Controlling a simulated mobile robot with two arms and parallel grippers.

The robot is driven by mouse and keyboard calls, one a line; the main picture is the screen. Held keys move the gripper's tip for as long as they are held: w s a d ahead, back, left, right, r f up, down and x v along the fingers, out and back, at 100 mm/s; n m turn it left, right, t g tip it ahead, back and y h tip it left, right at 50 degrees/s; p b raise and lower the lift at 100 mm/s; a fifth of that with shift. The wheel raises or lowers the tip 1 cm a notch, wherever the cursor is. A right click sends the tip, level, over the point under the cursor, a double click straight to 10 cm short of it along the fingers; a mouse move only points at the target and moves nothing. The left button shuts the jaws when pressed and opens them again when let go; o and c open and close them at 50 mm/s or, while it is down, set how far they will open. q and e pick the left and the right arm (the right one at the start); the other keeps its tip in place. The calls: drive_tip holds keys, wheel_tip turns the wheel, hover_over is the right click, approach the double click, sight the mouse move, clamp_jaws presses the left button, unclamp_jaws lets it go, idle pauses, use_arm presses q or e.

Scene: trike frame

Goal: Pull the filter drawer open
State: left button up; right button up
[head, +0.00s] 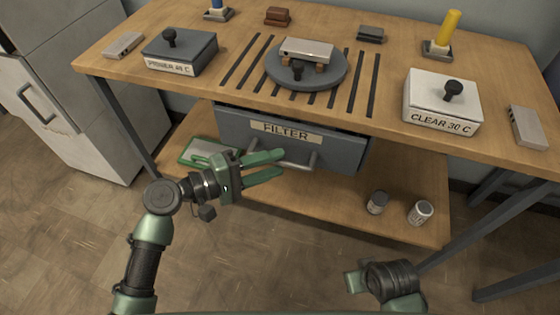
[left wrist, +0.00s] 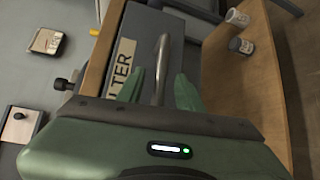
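The grey filter drawer (head: 345,152) hangs under the front edge of the workbench, with a "FILTER" label (head: 287,131) on its front. Its metal bar handle (head: 313,160) runs along the lower front, partly hidden by my left gripper (head: 264,166). The left gripper is open at the left part of the handle. In the left wrist view the handle (left wrist: 162,68) shows between the two spread green fingers of the left gripper (left wrist: 159,92); I cannot tell whether they touch it. My right gripper (head: 356,283) is low in the head view, away from the drawer, its fingers mostly unclear.
The workbench top (head: 215,95) holds a "POWER 45 C" box (head: 180,52), a "CLEAR 30 C" box (head: 442,100) and a round turntable (head: 275,73). Two small cans (head: 377,202) (head: 420,213) and a green-edged tray (head: 196,150) are on the lower shelf (head: 330,205). Floor in front is clear.

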use_arm(q)
drive_tip(key=shift+x, duration=1.15)
drive_tip(key=shift+c, duration=0.4)
clamp_jaws()
drive_tip(key=shift+f, duration=0.1)
